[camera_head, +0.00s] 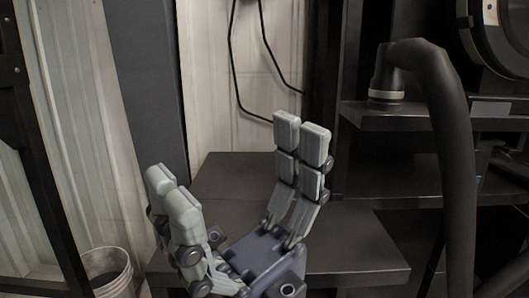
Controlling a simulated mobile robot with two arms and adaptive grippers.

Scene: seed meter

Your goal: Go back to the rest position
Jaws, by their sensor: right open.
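My right gripper (238,165) shows at the bottom middle of the head view, its grey padded fingers pointing up and spread wide apart. Nothing is between the fingers. It is in front of a dark flat shelf (360,245) and appears apart from it, though the depth is hard to judge. My left gripper is not in view.
A thick black hose (455,150) curves down at the right, beside a dark machine with a round part (502,30) at the top right. A white bucket (108,272) stands at the lower left. A dark post (148,90) and thin black cables (232,70) are behind the gripper.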

